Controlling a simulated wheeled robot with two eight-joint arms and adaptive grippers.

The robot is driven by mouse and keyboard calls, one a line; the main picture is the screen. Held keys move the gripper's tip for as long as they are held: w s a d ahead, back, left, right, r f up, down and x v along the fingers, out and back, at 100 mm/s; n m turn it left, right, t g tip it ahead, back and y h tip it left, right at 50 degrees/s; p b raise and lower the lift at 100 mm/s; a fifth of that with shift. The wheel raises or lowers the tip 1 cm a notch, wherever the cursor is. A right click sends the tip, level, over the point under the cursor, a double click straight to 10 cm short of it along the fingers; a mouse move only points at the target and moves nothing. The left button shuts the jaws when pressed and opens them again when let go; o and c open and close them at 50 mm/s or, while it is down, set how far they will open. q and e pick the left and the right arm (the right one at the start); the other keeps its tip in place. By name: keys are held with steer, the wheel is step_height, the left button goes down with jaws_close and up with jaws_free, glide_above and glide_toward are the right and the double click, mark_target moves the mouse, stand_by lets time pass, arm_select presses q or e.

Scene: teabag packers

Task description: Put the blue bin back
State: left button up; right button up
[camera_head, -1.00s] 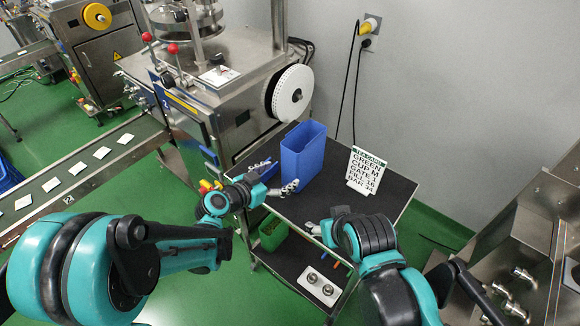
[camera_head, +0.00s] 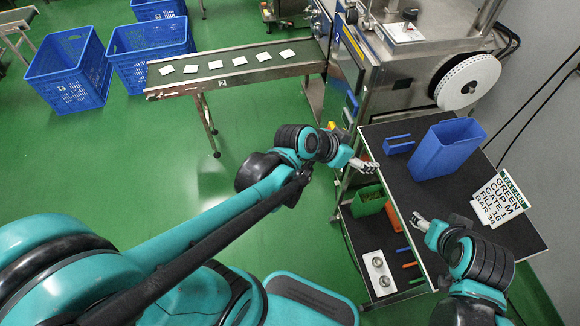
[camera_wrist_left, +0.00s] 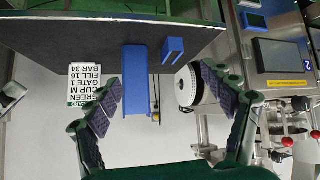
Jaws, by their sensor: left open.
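The tall blue bin (camera_head: 447,150) stands upright on the dark top shelf of the cart (camera_head: 447,195), at the right of the head view. My left gripper (camera_head: 364,166) is open and empty at the shelf's left edge, apart from the bin. In the left wrist view the picture is upside down. The bin (camera_wrist_left: 136,80) shows beyond and between the open fingers (camera_wrist_left: 162,100). My right gripper (camera_head: 421,222) is by the front edge of the shelf, apart from the bin; its fingers are too small to judge.
A small blue holder (camera_head: 398,146) sits left of the bin and a lettered sign (camera_head: 498,200) right of it. The lower shelf holds a green box (camera_head: 370,200). A conveyor (camera_head: 235,75) and blue crates (camera_head: 67,68) stand left. Green floor is open between.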

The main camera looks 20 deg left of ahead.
arm_select(q)
steer(key=s+a+n+y, duration=0.5)
steer(key=s+a, duration=0.6)
steer(key=a, duration=0.3)
steer(key=shift+s+n+g+y, duration=0.4)
stand_by(0.9)
